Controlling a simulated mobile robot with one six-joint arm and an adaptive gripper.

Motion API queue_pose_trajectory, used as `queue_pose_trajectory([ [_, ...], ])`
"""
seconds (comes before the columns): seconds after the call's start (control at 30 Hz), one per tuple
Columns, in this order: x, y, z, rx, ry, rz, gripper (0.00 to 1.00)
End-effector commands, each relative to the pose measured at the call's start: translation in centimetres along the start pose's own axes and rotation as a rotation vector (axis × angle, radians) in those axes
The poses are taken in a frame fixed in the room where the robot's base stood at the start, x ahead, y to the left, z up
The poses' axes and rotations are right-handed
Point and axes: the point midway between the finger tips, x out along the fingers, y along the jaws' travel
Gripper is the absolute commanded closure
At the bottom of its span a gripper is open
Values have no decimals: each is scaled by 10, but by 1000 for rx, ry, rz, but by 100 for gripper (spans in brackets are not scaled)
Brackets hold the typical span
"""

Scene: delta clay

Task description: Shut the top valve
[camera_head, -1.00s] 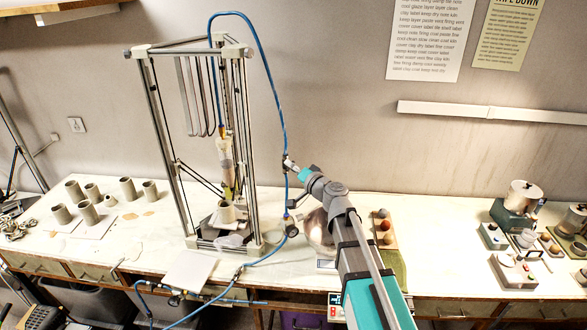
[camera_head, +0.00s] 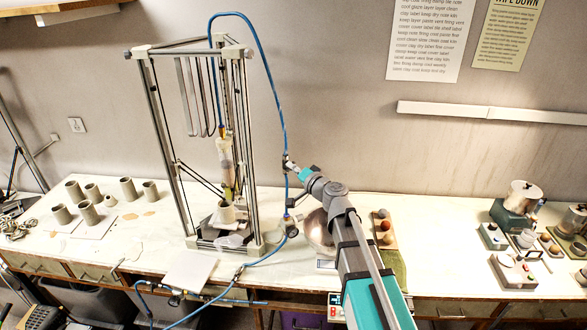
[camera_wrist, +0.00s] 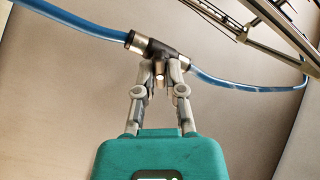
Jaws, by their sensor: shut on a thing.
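The top valve (camera_head: 287,161) sits inline on the blue hose to the right of the tall printer frame. In the wrist view the valve (camera_wrist: 156,47) is a dark body with a pale metal collar on its left and the hose leaving both sides. A small light stem or knob (camera_wrist: 159,70) hangs below it. My gripper (camera_head: 293,166) reaches the valve from the lower right. In the wrist view my gripper (camera_wrist: 161,67) has its fingertips on either side of that knob, close under the body, and is shut on it. The fingertips partly hide the knob, so its turn angle is unclear.
The blue hose (camera_head: 277,90) arches from the printer top and runs down past a lower fitting (camera_head: 289,204) and a round dark gauge-like part (camera_head: 291,230). The printer frame (camera_head: 250,140) stands close on the left. Grey clay cups (camera_head: 88,212) stand farther left on the bench.

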Motion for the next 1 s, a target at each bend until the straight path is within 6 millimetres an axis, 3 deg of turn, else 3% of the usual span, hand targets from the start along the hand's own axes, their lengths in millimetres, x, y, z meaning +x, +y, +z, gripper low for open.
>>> queue_pose_trajectory([
  [0.6,0,-1,0,445,-1,52,100],
  [1.0,0,0,0,596,-1,69,100],
])
